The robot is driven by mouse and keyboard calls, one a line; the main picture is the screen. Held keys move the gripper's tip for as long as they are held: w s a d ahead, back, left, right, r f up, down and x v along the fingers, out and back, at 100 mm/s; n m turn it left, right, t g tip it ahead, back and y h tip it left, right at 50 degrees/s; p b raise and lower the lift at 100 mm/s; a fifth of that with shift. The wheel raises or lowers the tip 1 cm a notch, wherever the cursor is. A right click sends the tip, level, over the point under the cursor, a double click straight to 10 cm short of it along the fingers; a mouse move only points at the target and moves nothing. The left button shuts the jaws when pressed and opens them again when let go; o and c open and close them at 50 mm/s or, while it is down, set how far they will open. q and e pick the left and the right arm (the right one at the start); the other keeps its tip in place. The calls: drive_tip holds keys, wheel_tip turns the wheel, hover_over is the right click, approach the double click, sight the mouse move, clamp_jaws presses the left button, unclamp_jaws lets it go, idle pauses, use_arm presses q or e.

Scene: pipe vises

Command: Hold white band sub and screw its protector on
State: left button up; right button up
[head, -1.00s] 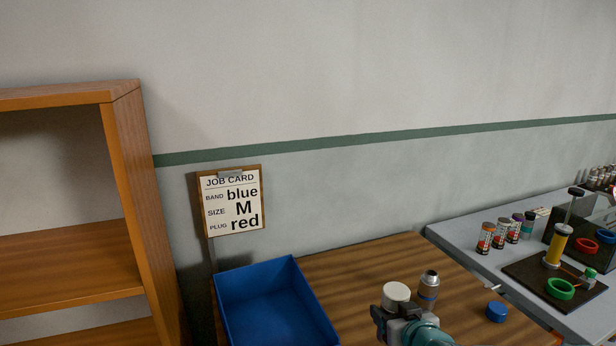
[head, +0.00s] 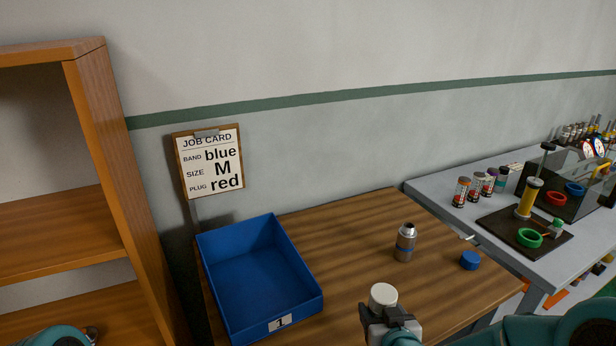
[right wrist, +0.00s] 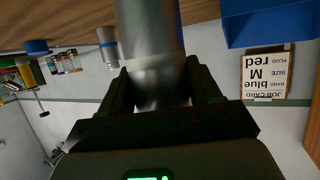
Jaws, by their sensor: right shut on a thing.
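My right gripper (head: 388,326) is at the front edge of the wooden table in the head view. It is shut on a steel cylinder (right wrist: 148,30), which fills the middle of the right wrist view between the two fingers. My left gripper is out of view.
A blue bin (head: 312,303) marked 1 stands on the table's left. The job card (head: 209,163) reads blue, M, red. A grey bench (head: 455,215) at the right holds several small jars and a dark board (head: 500,228) with a green ring. The table's middle is clear.

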drive_tip(key=shift+w, duration=0.1)
drive_tip(key=shift+a+f+n+y, duration=0.1)
drive_tip(key=shift+a+n+y, duration=0.2)
drive_tip(key=shift+a+y, duration=0.1)
drive_tip(key=s+a+f+n+g+y, duration=0.1)
drive_tip(key=a+n+g+y, duration=0.1)
drive_tip(key=a, duration=0.3)
drive_tip(key=s+a+f+n+g+y, duration=0.1)
drive_tip(key=s+a+n+g+y, duration=0.1)
drive_tip(key=a+n+y, duration=0.3)
drive_tip(key=s+a+f+n+g+y, duration=0.1)
drive_tip(key=a+f+n+g+y, duration=0.1)
drive_tip(key=a+n+y, duration=0.1)
drive_tip(key=shift+s+a+n+y, duration=0.2)
drive_tip(key=shift+a+n, duration=0.05)
drive_tip(key=shift+a, duration=0.4)
drive_tip(key=shift+s+a+n+y, duration=0.2)
drive_tip(key=shift+a+n, duration=0.05)
drive_tip(key=shift+a, duration=0.4)
drive_tip(key=shift+s+a+n+g+y, duration=0.3)
drive_tip(key=shift+a+n+g, duration=0.2)
drive_tip(key=shift+a+g, duration=0.2)
drive_tip(key=shift+f, duration=0.1)
